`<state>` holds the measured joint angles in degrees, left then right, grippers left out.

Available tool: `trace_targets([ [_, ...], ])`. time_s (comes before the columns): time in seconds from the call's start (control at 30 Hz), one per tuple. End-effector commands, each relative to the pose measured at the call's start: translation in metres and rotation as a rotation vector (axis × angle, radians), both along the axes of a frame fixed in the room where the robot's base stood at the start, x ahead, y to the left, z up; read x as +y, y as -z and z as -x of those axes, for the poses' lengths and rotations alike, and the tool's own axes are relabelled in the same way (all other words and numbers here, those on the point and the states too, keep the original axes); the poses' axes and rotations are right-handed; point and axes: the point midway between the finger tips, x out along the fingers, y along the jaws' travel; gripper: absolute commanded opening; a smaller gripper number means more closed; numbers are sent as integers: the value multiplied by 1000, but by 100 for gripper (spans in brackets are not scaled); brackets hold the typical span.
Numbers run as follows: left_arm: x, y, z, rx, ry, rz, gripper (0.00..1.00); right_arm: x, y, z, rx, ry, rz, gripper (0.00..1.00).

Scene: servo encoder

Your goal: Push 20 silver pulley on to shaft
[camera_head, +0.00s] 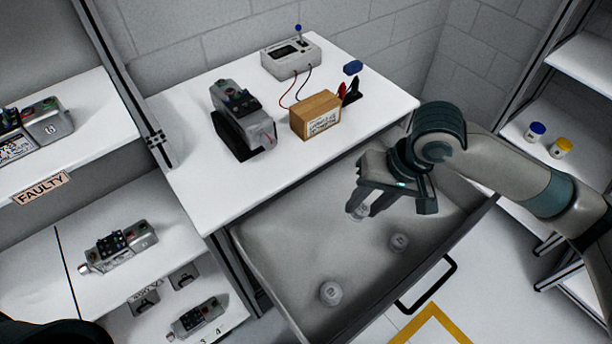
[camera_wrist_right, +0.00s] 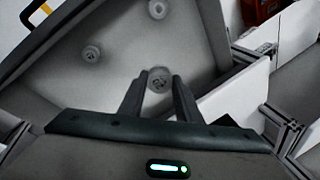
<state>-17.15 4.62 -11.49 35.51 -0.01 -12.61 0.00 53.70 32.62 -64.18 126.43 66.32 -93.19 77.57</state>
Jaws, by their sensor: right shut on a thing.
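My right gripper (camera_head: 366,204) reaches down into the open drawer and is shut on a small silver pulley (camera_head: 358,211). The held pulley also shows between the fingertips in the right wrist view (camera_wrist_right: 160,79); its marking is too small to read surely. Two more silver pulleys lie apart on the drawer floor, one near the front (camera_head: 330,293) and one to the right (camera_head: 399,242). A grey servo unit (camera_head: 236,103) sits tilted in a black stand on the table; its shaft is not clear to see. My left gripper is not in view.
The grey drawer (camera_head: 270,262) stands open below the white table (camera_head: 205,190). A brown box (camera_head: 315,112), a meter with leads (camera_head: 290,57) and a blue item (camera_head: 352,68) are on the table. Shelves with servo units (camera_head: 118,248) stand left; two small jars (camera_head: 561,147) stand right.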

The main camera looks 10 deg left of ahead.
Motion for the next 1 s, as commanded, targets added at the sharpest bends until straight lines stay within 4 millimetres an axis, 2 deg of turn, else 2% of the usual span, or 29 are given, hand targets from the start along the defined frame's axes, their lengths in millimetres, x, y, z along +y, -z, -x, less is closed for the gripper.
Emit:
trace_targets([
  [0.03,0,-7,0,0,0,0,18,26,0,2,-3,-7,-73,2],
  [0.1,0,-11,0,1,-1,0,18,56,0,0,-21,-5,-182,2],
  [0.2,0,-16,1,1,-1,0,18,88,-1,-4,-51,11,-327,2],
  [0.4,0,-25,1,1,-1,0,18,129,-9,-12,-119,74,-582,2],
  [0.53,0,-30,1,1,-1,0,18,144,-14,-18,-172,132,-724,2],
  [0.7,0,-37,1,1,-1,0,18,153,-18,-26,-262,226,-885,2],
  [0.87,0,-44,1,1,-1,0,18,150,-17,-32,-369,332,-1008,2],
  [1.0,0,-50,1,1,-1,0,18,141,-14,-35,-474,424,-1084,2],
])
